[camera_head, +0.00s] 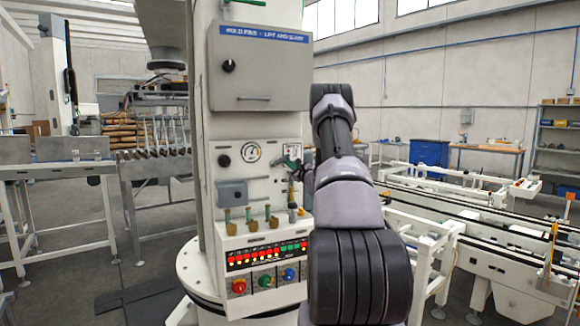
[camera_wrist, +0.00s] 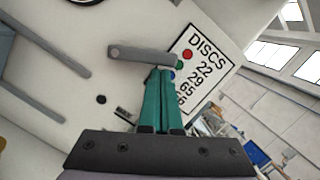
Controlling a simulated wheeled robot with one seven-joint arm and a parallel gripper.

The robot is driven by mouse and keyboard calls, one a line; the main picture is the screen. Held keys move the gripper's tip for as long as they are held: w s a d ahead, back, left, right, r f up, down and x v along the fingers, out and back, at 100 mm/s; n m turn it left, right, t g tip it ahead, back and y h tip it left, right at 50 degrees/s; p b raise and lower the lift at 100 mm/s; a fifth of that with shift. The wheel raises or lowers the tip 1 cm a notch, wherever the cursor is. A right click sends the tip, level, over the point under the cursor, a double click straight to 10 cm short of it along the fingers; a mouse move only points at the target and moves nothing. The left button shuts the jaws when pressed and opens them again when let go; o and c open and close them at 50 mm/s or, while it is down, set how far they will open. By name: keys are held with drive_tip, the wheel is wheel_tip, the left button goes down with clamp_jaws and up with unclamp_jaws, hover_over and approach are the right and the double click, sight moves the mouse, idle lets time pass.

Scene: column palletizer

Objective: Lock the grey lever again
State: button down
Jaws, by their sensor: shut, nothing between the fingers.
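The grey lever (camera_wrist: 140,54) shows in the wrist view as a short bar with a rounded end at left. In the head view my gripper (camera_head: 288,163) is at the white column's panel, right of the gauge (camera_head: 251,153).
A grey cabinet (camera_head: 259,68) juts out above the panel. Below are a small grey box (camera_head: 232,193), several brass-coloured blocks with green tops, and red, green and blue knobs. Long grey bars (camera_wrist: 45,41) lie left of the lever in the wrist view. A conveyor (camera_head: 480,215) stands at right.

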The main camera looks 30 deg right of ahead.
sight(285, 156)
drive_tip(key=shift+r+n, duration=0.35)
drive_tip(key=shift+n, duration=0.35)
drive_tip(key=r+n, duration=0.1)
drive_tip(key=n, duration=0.1)
drive_tip(key=r+n+g+y, duration=0.1)
drive_tip(key=n, duration=0.1)
drive_tip(key=shift+a+r+n, duration=0.1)
drive_tip(key=shift+a+n, duration=0.2)
drive_tip(key=shift+a, duration=0.1)
drive_tip(key=n, duration=0.1)
drive_tip(key=a+r+n, duration=0.1)
drive_tip(key=n, duration=0.1)
drive_tip(key=shift+w+g, duration=0.1)
drive_tip(key=shift+g, duration=0.3)
drive_tip(key=n, duration=0.1)
drive_tip(key=a+r+n, duration=0.1)
drive_tip(key=shift+n+g+y, duration=0.3)
drive_tip(key=shift+y, duration=0.1)
drive_tip(key=shift+a+r, duration=0.1)
drive_tip(key=shift+a, duration=0.1)
drive_tip(key=shift+a+r, duration=0.1)
drive_tip(key=shift+a, duration=0.05)
